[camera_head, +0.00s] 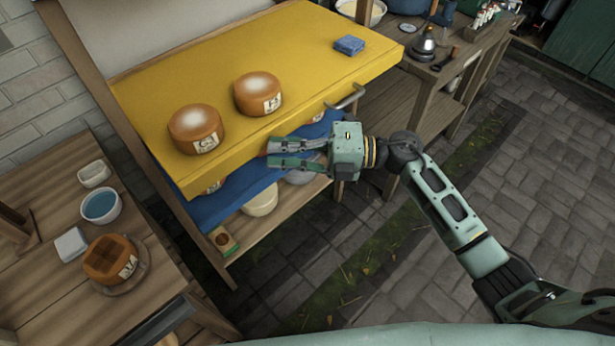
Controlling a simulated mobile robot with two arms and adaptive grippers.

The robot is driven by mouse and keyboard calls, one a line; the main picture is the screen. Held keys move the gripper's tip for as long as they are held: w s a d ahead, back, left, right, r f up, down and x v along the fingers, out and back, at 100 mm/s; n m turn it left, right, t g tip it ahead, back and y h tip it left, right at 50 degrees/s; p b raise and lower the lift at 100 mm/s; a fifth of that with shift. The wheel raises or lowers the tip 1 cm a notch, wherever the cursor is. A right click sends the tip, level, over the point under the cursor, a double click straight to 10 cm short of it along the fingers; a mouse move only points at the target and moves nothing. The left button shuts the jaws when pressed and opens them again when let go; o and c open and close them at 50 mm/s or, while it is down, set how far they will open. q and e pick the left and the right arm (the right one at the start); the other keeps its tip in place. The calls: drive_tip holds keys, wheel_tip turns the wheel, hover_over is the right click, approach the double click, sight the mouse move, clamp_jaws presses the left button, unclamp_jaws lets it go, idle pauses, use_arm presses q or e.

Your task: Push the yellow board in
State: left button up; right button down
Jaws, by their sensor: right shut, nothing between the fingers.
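The yellow board (300,53) sits in the shelf as its upper level and juts out toward me. Two round orange-brown cheeses (196,130) (258,94) and a blue sponge (349,45) rest on it. A metal handle (346,98) is on its front edge. My right gripper (268,154) is shut and empty. It is in front of the board's front edge, left of the handle, with its fingers pointing left; I cannot tell whether it touches the board. My left gripper is not in view.
Below is a blue board (232,198), with bowls (260,201) on the shelf underneath. A wooden table (50,290) at left holds a cut cheese (110,260) and a bowl of blue liquid (101,206). A side bench (440,75) with a kettle stands at right. Paved floor (400,270) is clear in front.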

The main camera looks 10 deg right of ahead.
sight(242, 114)
drive_tip(key=w+a+b, duration=0.2)
drive_tip(key=w, duration=0.1)
drive_tip(key=w+a+b, duration=0.2)
drive_tip(key=w+a, duration=0.1)
drive_tip(key=w+a+b, duration=0.2)
drive_tip(key=w, duration=0.2)
drive_tip(key=shift+a+f, duration=0.15)
drive_tip(key=shift+a, duration=0.05)
drive_tip(key=shift+w+a+b, duration=0.3)
drive_tip(key=shift+w+b, duration=0.1)
drive_tip(key=shift+w, duration=0.1)
drive_tip(key=shift+r, duration=0.3)
drive_tip(key=shift+d, duration=0.1)
